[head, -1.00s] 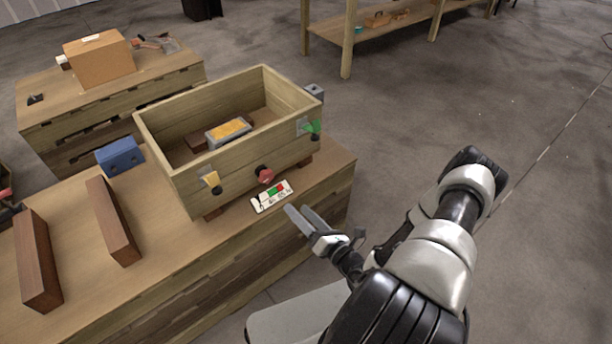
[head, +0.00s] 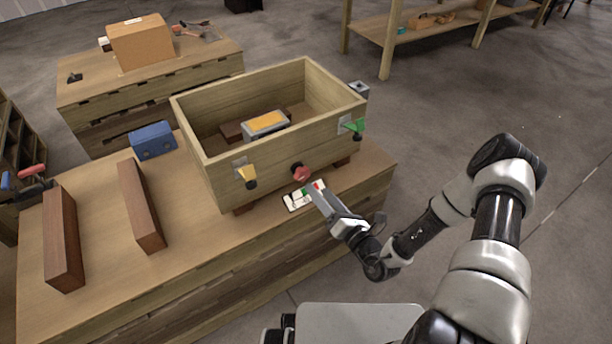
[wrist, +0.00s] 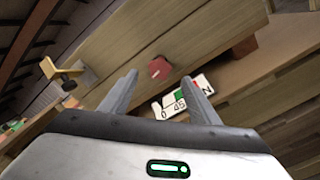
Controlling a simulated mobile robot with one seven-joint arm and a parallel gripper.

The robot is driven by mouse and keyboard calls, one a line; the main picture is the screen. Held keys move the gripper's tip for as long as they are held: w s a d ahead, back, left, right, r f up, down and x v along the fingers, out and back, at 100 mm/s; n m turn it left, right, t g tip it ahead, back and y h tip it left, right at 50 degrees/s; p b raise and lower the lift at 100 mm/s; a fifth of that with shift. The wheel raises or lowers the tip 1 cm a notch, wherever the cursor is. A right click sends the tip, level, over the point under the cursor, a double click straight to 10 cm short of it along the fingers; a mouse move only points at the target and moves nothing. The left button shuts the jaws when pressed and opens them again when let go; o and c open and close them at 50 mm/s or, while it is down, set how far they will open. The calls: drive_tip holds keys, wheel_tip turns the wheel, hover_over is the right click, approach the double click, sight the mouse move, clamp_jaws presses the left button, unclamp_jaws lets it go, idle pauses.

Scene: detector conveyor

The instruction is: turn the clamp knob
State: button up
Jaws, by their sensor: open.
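The red knob (head: 300,172), which looks like the clamp knob, sits on the front wall of an open wooden box (head: 218,182). The knob also shows in the wrist view (wrist: 159,68), just beyond and between my fingertips. My gripper (head: 313,190) is open and empty, in front of and slightly below the knob, apart from it. Both fingers (wrist: 160,82) show in the wrist view. A small label (head: 292,201) with white, green and red fields lies under the knob; a finger partly covers it in the head view.
A yellow lever (head: 246,174) is left of the knob and a green lever (head: 356,127) right of it. A grey block with a yellow top (head: 265,123) is in the box. A blue block (head: 153,141) and two brown bars (head: 141,205) stand on the bench at left.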

sight(306, 175)
drive_tip(key=b+x, duration=0.1)
drive_tip(key=x, duration=0.8)
drive_tip(key=shift+w+a+b, duration=0.15)
drive_tip(key=shift+w+b, duration=0.05)
drive_tip(key=shift+b, duration=0.1)
drive_tip(key=c, duration=1.1)
drive_tip(key=shift+o, duration=0.2)
drive_tip(key=shift+m, duration=0.4)
